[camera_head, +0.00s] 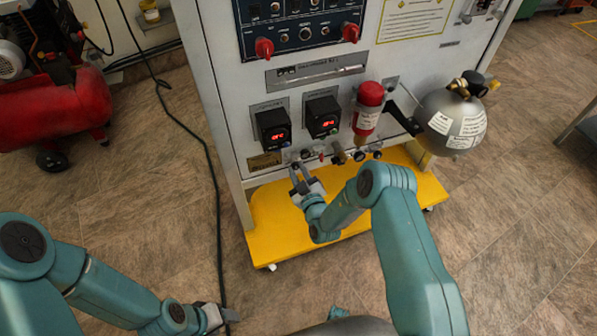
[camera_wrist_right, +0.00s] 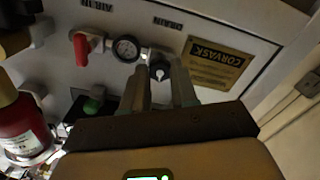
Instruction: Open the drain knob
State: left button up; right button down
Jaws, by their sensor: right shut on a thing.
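Beside the drain knob are a round gauge (camera_wrist_right: 126,48), a red-handled valve (camera_wrist_right: 85,48) and a CORVASK label (camera_wrist_right: 217,62). A red-topped bottle (camera_head: 367,108) and silver tank (camera_head: 452,121) stick out at right. A black cable (camera_head: 205,150) crosses the floor.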

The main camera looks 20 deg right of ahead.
jog(key=n, duration=0.4)
jog(key=shift+n, duration=0.3)
jog(key=n, duration=0.4)
jog(key=shift+n, duration=0.3)
jog(key=n, duration=0.4)
jog(key=shift+n, duration=0.3)
jog(key=n, duration=0.4)
jog(key=shift+p, duration=0.3)
jog(key=n, duration=0.8)
jog(key=shift+n, duration=0.3)
jog(key=n, duration=0.3)
jog(key=shift+n+p, duration=0.3)
jog(key=shift+n, duration=1.9)
